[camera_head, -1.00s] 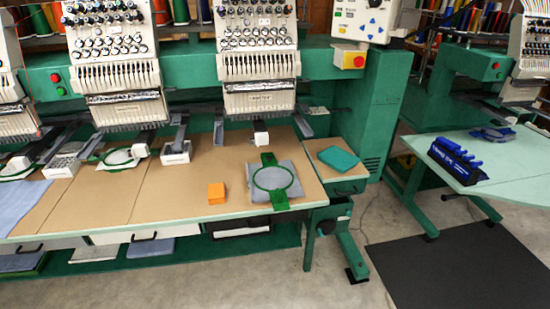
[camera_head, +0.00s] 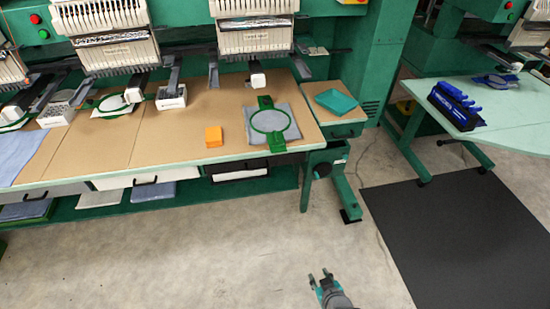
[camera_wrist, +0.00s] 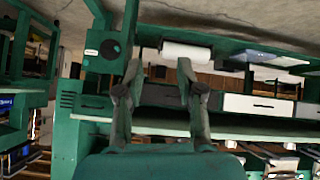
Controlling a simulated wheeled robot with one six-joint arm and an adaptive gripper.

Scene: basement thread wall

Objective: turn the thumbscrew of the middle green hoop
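A green hoop (camera_head: 91,112) lies under the machine's middle head, near a white box. Another green hoop (camera_head: 292,133) lies on grey cloth near the table's right front, with green brackets at its back and front. A third hoop shows partly at the far left, so the first lies between the other two. Thumbscrews are too small to make out. My gripper (camera_head: 319,277) is low over the floor in front of the table, well apart from the hoops. In the wrist view my gripper (camera_wrist: 160,66) is open, with nothing between its fingers.
An orange block (camera_head: 213,137) lies left of the right hoop. A black mat (camera_head: 455,235) lies right. The floor before the table is clear.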

